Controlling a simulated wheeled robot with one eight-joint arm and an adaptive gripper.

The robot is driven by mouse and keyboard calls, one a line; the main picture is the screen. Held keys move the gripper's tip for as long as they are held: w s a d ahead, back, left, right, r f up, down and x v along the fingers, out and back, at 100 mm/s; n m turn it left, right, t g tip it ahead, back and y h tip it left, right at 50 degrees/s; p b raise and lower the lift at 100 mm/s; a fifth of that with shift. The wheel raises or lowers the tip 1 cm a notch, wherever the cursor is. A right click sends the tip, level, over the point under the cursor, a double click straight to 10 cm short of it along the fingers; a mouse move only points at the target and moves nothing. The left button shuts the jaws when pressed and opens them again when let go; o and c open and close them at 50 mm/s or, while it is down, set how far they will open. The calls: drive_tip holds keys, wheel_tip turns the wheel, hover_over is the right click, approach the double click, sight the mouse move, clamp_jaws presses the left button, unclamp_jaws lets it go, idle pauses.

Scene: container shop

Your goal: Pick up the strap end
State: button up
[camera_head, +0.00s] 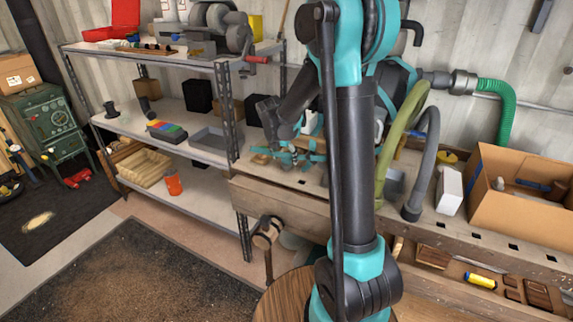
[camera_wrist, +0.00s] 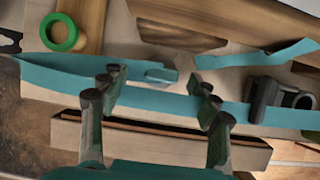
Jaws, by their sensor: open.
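A teal strap (camera_wrist: 160,99) runs across the wrist view. A short teal piece (camera_wrist: 160,75) lies just above its middle, and a longer teal tail (camera_wrist: 255,58) lies to the right; I cannot tell which is the strap end. A black buckle (camera_wrist: 263,98) sits on the strap at right. My gripper (camera_wrist: 159,82) is open, its fingers either side of the strap's middle and nothing seen held between them. In the head view, teal straps (camera_head: 290,157) show on the bench below my gripper, too small to separate clearly.
A green ring (camera_wrist: 60,32) and wooden pieces (camera_wrist: 180,35) lie close around the strap. Hoses (camera_head: 402,130) and a cardboard box (camera_head: 520,205) stand right of my arm. Metal shelves (camera_head: 160,130) stand left of the wooden bench (camera_head: 285,205).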

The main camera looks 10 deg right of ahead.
sight(286, 159)
drive_tip(key=shift+x, duration=1.75)
drive_tip(key=shift+s, duration=0.15)
drive_tip(key=c, duration=1.3)
